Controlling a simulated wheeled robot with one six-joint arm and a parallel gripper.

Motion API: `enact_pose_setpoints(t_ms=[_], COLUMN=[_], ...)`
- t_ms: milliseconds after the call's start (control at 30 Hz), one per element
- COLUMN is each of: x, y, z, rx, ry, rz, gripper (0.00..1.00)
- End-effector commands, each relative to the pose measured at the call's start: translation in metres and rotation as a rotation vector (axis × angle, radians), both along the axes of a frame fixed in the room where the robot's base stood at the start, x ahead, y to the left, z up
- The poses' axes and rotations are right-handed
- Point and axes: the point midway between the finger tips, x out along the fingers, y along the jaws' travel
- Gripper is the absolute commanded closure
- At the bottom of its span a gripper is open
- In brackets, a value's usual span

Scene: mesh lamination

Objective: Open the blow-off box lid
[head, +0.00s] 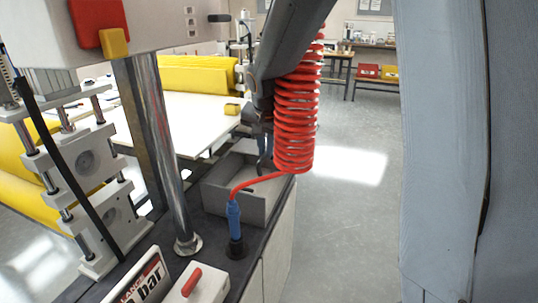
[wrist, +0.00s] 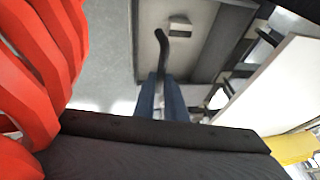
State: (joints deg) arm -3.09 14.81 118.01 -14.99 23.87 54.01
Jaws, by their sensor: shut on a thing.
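The grey blow-off box (head: 238,207) stands on the dark bench top, in the middle of the head view. Its inside shows partly from above; I cannot tell which panel is the lid or how far it is open. My gripper (head: 265,160) reaches down over the box, partly hidden by the red coiled hose. In the wrist view my gripper's blue fingers (wrist: 161,98) are closed on a black curved handle (wrist: 160,50), which sticks out past the fingertips. A grey panel (wrist: 186,50) lies behind the handle. The handle's join to the lid is not clear.
The red coiled hose (head: 296,110) hangs right beside my arm and runs to a blue fitting (head: 234,220) in front of the box. A metal post (head: 155,150) and machine stand left. A white table (head: 180,122) lies behind; open floor (head: 350,200) is right.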

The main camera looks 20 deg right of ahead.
Motion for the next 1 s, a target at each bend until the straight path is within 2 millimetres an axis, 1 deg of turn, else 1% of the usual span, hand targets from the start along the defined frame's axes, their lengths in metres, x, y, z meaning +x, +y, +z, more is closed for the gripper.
enact_pose_setpoints(t_ms=[33, 100, 300, 400, 667, 1000], x=[0.005, 0.009, 0.019, 0.023, 0.029, 0.029], y=[0.007, 0.012, 0.029, 0.035, 0.043, 0.043], z=[0.010, 0.018, 0.038, 0.045, 0.053, 0.053], rx=[0.003, 0.004, 0.007, 0.007, 0.007, 0.006], ry=[-0.011, -0.012, -0.015, -0.013, -0.008, -0.004], rz=[0.005, 0.006, 0.011, 0.012, 0.008, 0.006], gripper=[1.00, 1.00, 1.00, 1.00, 1.00, 1.00])
